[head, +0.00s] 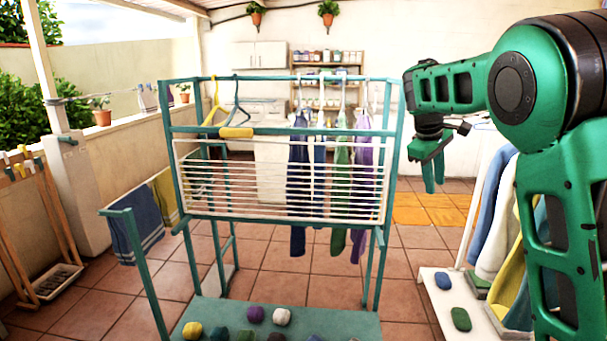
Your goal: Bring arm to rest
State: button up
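My green arm reaches in from the right side of the head view. My gripper (433,172) hangs at its end, pointing down, to the right of the teal drying rack. Its fingers look close together, but the gap between them is too small to judge. I see nothing hanging from the fingers. The gripper is in the air, apart from the rack's right post.
The teal rack (393,150) holds hanging clothes and a white slatted panel (280,200). Several coloured lumps lie on its base shelf (345,322). A white stand (430,285) with garments is at right. A wooden rack (62,215) stands left. Tiled floor (335,291) lies between.

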jog(key=s+d+f+m+g+y, duration=0.1)
jog(key=s+d+f+m, duration=0.15)
jog(key=s, duration=0.45)
jog(key=s+d+f+m+y, duration=0.15)
jog(key=s+d, duration=0.25)
jog(key=s, duration=0.4)
jog(key=s+d+f+m+g, duration=0.1)
jog(key=s+d+m, duration=0.15)
jog(key=s, duration=0.45)
jog(key=s+a+f+m, duration=0.1)
jog(key=s+f+m, duration=0.1)
jog(key=s, duration=0.6)
jog(key=s+a+f+m+y, duration=0.1)
jog(key=s+f+m, duration=0.1)
jog(key=s, duration=0.6)
jog(key=s+a+f+m, duration=0.1)
jog(key=s+f, duration=0.3)
jog(key=s, duration=0.4)
jog(key=shift+s+a+m+g+y, duration=0.15)
jog(key=shift+a+m+g+y, duration=0.15)
jog(key=shift+m, duration=0.45)
jog(key=shift+f, duration=0.1)
jog(key=shift+w+f, duration=0.25)
jog(key=shift+w, duration=0.35)
jog(key=shift+o, duration=0.7)
